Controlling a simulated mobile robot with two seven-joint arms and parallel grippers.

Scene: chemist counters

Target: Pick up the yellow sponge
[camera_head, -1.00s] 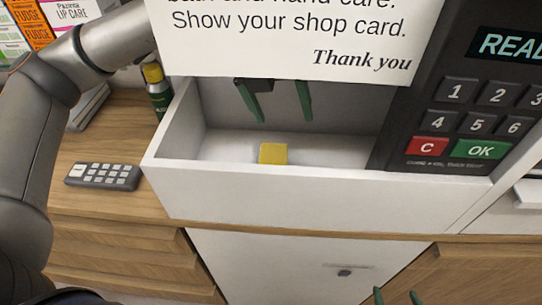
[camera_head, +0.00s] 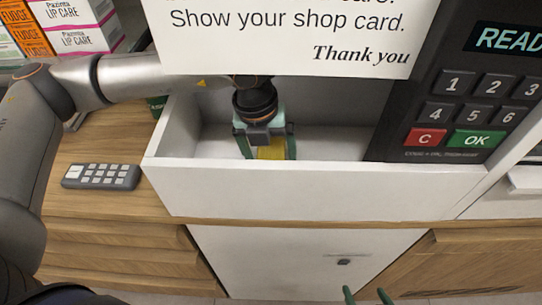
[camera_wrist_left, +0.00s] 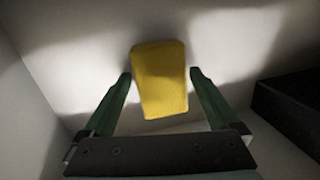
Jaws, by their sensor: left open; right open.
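The yellow sponge (camera_head: 270,152) lies on the floor of a white open bin (camera_head: 320,185) in the head view, partly hidden by my left gripper. My left gripper (camera_head: 265,153) is inside the bin, pointing down, with a green finger on each side of the sponge. In the left wrist view the sponge (camera_wrist_left: 160,80) shows between and a little beyond the tips of the open left gripper (camera_wrist_left: 160,75), with a gap on both sides. My right gripper (camera_head: 367,294) is open and empty at the bottom edge of the head view, below the bin in front of the cabinet.
A white sign (camera_head: 290,35) hangs above the bin, over my left arm. A dark card terminal (camera_head: 450,110) stands right of the bin. A grey keypad (camera_head: 101,177) lies on the wooden counter (camera_head: 110,215) at left. Boxes (camera_head: 75,25) stand behind.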

